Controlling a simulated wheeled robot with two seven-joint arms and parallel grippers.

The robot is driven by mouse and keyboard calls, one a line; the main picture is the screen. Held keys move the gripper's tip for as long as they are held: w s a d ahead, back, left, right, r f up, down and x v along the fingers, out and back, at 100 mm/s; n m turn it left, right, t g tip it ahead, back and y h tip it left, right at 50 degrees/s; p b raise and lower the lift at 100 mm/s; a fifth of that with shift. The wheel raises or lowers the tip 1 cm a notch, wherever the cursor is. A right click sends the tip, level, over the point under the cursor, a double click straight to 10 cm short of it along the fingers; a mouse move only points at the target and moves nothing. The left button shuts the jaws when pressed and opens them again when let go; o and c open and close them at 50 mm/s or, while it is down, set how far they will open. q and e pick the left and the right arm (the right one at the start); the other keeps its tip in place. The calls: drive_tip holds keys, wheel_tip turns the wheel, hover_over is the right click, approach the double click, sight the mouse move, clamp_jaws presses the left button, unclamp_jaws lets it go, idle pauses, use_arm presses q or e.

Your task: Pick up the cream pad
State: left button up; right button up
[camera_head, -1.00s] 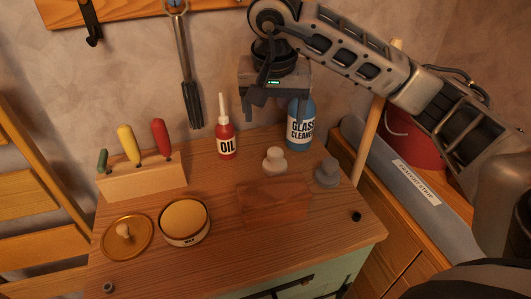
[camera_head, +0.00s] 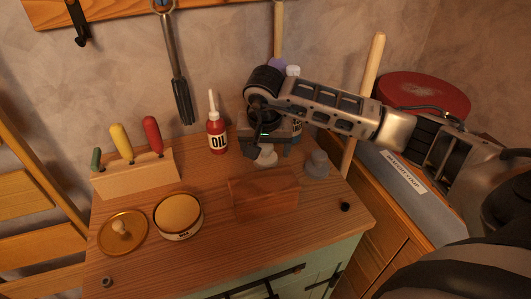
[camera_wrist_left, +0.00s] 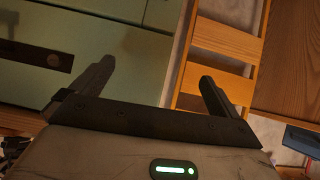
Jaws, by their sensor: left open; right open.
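The cream pad (camera_head: 266,156) is a small pale knobbed piece on the wooden cabinet top, behind a reddish wooden block. My right gripper (camera_head: 268,150) points down right over it, with its fingers open around or just above the pad; I cannot tell which. The gripper hides the pad's upper part. My left gripper (camera_wrist_left: 158,95) shows only in the left wrist view, open and empty, facing the green cabinet front and a slatted wooden piece.
A grey pad (camera_head: 317,164) stands close on the right and the wooden block (camera_head: 264,193) in front. A red oil bottle (camera_head: 217,134) is on the left; the blue glass cleaner bottle is mostly hidden behind my gripper. A wax tin (camera_head: 178,216), its lid (camera_head: 122,232) and a tool holder (camera_head: 135,174) stand further left.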

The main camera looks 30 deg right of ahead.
drive_tip(key=shift+f, duration=0.15)
drive_tip(key=shift+c, duration=0.4)
use_arm(q)
drive_tip(key=shift+a, duration=0.1)
use_arm(e)
drive_tip(key=c, duration=1)
drive_tip(key=shift+c, duration=0.8)
drive_tip(key=shift+w+r+b, duration=0.1)
drive_tip(key=shift+r+b, duration=0.2)
drive_tip(key=shift+r, duration=0.35)
drive_tip(key=s+a+r, duration=0.2)
drive_tip(key=s+r, duration=0.1)
drive_tip(key=s+a+r, duration=0.2)
drive_tip(key=s+r, duration=0.2)
drive_tip(key=s+a+r+b, duration=0.1)
drive_tip(key=s+a+r, duration=0.2)
drive_tip(key=r, duration=0.1)
drive_tip(key=shift+s+a+r, duration=0.1)
drive_tip(key=shift+s+r, duration=0.15)
drive_tip(key=shift+s, duration=0.1)
use_arm(q)
drive_tip(key=shift+f, duration=0.3)
use_arm(e)
drive_tip(key=shift+s+a+r, duration=0.15)
drive_tip(key=shift+s+a, duration=0.2)
drive_tip(key=shift+s, duration=0.2)
